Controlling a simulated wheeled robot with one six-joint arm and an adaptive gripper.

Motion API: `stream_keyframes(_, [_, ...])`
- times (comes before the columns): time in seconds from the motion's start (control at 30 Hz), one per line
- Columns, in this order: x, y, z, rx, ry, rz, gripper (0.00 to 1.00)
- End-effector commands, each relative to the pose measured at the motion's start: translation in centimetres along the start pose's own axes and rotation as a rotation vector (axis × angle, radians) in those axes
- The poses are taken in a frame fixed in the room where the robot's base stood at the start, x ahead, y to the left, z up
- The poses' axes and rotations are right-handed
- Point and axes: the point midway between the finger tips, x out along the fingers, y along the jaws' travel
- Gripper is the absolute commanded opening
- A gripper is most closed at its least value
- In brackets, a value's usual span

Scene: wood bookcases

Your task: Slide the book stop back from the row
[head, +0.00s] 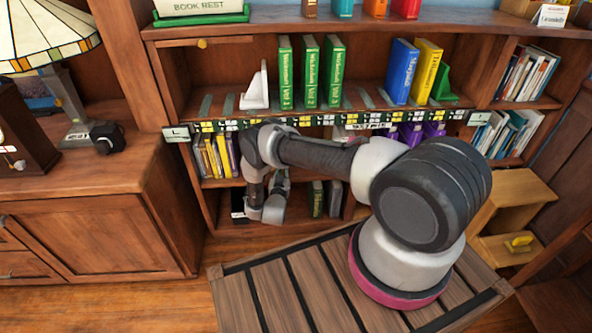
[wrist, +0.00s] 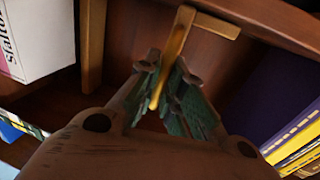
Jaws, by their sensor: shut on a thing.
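The book stop (wrist: 181,34) appears to be the narrow yellow-brown bar with a crosspiece in the wrist view. Its lower part runs down between the fingers of my gripper (wrist: 163,82). The gripper is shut on this bar, with greenish finger pads on its sides. In the head view my gripper (head: 281,178) is low in front of the bookcase, at the lower shelves. The arm hides the book stop there. A purple book (wrist: 270,88) stands to the right in the wrist view, apart from the fingers.
A white book or box (wrist: 38,38) is close on the left in the wrist view. Yellow books (wrist: 303,140) are at lower right. In the head view, yellow books (head: 210,157) fill the middle shelf's left end. A white bookend (head: 258,88) stands on the shelf above.

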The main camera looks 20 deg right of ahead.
Motion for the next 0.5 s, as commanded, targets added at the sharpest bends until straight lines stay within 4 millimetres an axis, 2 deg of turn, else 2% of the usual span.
stream_keyframes(0.2, [-0.4, -1.6, 0.1, 0.000, -0.002, -0.002, 0.00])
stream_keyframes(0.5, [-0.4, -1.8, 0.1, -0.001, -0.002, -0.001, 0.00])
